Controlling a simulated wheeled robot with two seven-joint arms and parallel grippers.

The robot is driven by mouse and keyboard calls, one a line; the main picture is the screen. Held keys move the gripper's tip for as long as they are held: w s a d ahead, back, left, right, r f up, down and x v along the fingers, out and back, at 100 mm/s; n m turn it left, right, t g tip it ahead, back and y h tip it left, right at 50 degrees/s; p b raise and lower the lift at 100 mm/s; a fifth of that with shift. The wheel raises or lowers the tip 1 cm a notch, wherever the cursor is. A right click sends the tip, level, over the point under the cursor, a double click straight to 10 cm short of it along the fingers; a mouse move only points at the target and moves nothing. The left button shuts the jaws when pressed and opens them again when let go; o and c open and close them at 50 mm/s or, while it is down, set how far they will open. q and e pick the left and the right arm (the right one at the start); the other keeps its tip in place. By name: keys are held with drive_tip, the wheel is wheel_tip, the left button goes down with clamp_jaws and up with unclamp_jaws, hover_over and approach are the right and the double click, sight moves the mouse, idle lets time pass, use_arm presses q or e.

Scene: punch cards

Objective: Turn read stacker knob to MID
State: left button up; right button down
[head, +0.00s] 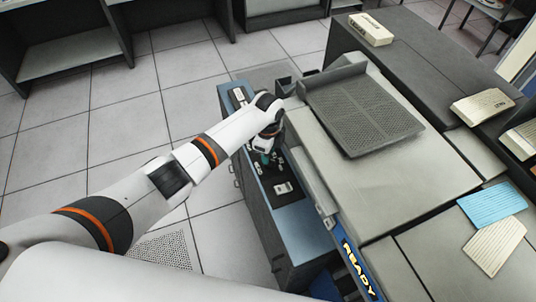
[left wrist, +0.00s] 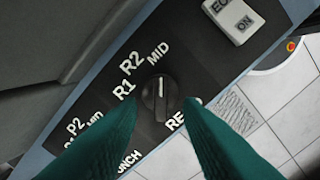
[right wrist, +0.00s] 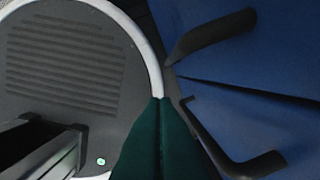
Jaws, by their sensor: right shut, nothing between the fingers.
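The read stacker knob (left wrist: 161,98) is round and black with a white pointer line, on the black panel (left wrist: 205,75). Labels R1, R2, MID and a partly covered READ surround it. The white line points up in the left wrist view, roughly toward MID. My left gripper (left wrist: 162,104) is open, with one teal finger on each side of the knob; I cannot tell whether they touch it. In the head view my left gripper (head: 268,158) is over the narrow panel and hides the knob. My right gripper (right wrist: 160,100) is shut and empty, away from the panel.
A second group of labels, P2, MID and PUNCH, lies left of the knob, partly behind a finger. A white EOF/ON key (left wrist: 230,18) is on the same panel. A perforated tray (head: 365,110) and cards (head: 492,206) lie on the machine top. Blue panels (right wrist: 260,70) are near my right gripper.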

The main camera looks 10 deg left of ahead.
use_arm(q)
wheel_tip(320, 180, up, 10)
drive_tip(key=b, duration=0.1)
idle(0.7)
